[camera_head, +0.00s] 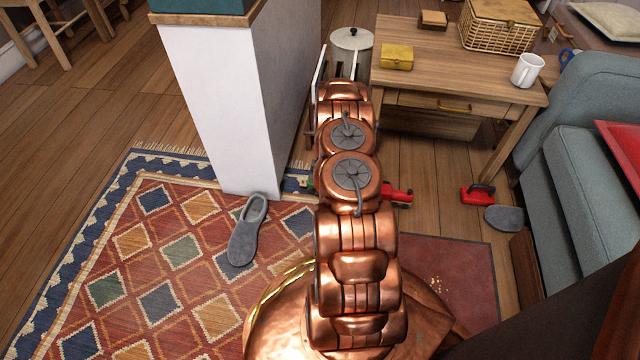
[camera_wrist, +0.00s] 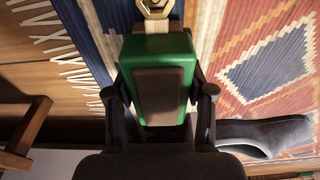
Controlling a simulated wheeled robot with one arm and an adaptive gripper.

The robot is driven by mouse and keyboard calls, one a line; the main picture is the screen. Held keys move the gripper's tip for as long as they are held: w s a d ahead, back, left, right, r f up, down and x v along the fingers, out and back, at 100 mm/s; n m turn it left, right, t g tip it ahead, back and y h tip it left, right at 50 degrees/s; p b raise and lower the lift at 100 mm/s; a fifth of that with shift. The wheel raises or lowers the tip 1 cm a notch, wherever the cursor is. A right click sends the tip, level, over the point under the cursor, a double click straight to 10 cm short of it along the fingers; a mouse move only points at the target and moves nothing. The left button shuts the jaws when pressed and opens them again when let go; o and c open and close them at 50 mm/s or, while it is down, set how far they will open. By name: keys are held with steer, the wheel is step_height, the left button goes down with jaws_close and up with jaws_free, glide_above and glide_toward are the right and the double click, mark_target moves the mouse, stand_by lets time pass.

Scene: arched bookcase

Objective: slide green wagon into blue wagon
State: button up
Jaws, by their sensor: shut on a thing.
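The green wagon (camera_wrist: 178,58), a green block with a dark brown panel, is between the two dark fingers of my gripper (camera_wrist: 160,92) in the wrist view. My gripper is shut on it. A pale wooden piece with a metal-like ring (camera_wrist: 155,8) is at the wagon's far end, at the top edge; I cannot tell what it belongs to. In the head view only a small green bit (camera_head: 309,186) shows left of my arm, which hides my gripper. I cannot make out a blue wagon in either view.
A red toy-like thing (camera_head: 397,195) pokes out right of my arm. A grey slipper (camera_head: 246,232) lies on the patterned rug (camera_head: 150,270) beside a white pillar (camera_head: 232,100). Another red item (camera_head: 478,194) and slipper (camera_head: 504,218) lie near the sofa (camera_head: 570,170). A wooden table (camera_head: 440,70) stands behind.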

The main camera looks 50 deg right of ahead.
steer(key=shift+f, duration=0.65)
steer(key=o, duration=1.3)
steer(key=shift+s+d+r, duration=0.15)
steer(key=shift+s+r, duration=0.1)
steer(key=shift+r, duration=1.75)
steer(key=shift+s+d+r, duration=0.2)
steer(key=shift+r, duration=1.75)
steer(key=shift+s+d+r, duration=0.15)
steer(key=shift+s+r, duration=0.1)
steer(key=shift+r, duration=1.75)
